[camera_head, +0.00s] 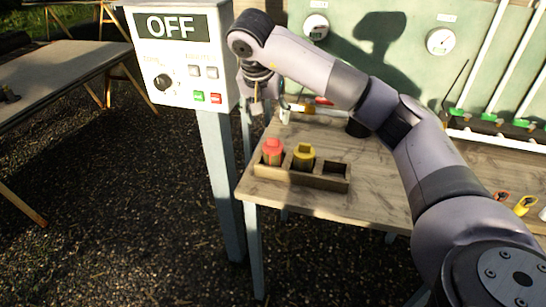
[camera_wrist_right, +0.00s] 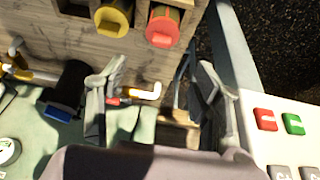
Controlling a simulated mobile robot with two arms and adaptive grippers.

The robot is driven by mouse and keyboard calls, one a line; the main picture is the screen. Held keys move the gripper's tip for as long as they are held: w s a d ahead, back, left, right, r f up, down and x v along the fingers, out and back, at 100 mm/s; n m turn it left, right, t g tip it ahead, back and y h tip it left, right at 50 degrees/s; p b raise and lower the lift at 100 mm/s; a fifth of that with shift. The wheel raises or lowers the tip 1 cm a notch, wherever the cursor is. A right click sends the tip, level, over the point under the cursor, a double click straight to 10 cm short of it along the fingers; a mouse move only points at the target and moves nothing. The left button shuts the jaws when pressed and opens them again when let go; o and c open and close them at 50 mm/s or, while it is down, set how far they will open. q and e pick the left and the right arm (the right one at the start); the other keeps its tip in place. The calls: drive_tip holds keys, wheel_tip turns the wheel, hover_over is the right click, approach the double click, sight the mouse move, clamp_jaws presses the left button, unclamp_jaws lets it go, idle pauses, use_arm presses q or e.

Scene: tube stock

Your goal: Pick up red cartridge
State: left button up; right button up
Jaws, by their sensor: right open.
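The red cartridge (camera_head: 272,150) stands in the left slot of a wooden holder (camera_head: 322,182) at the table's near left corner. A yellow cartridge (camera_head: 303,156) stands in the middle slot; the right slot is empty. In the right wrist view the red cartridge (camera_wrist_right: 162,30) is at the top, with the yellow cartridge (camera_wrist_right: 113,20) left of it. My right gripper (camera_head: 270,112) is open and empty, above and behind the red cartridge, apart from it. Its spread fingers (camera_wrist_right: 154,68) show in the right wrist view. My left gripper is not in view.
A white control box (camera_head: 182,60) reading OFF stands on a post close left of my right gripper. The wooden table (camera_head: 380,170) has bare room right of the holder. A green panel (camera_head: 420,25) with gauges rises behind. Orange and yellow rings (camera_head: 525,205) lie at right.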

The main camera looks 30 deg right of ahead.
sight(273, 139)
drive_tip(key=p+x, duration=0.1)
drive_tip(key=x, duration=1)
drive_tip(key=shift+a+f+p, duration=0.15)
drive_tip(key=shift+f+p, duration=0.05)
drive_tip(key=shift+p, duration=0.2)
drive_tip(key=shift+w+f, duration=0.2)
drive_tip(key=shift+f, duration=0.05)
drive_tip(key=p+x, duration=0.1)
drive_tip(key=x, duration=0.3)
drive_tip(key=shift+w+d+f+p, duration=0.2)
drive_tip(key=shift+d+p, duration=0.1)
drive_tip(key=shift+p, duration=0.05)
drive_tip(key=c, duration=1)
drive_tip(key=shift+r, duration=0.15)
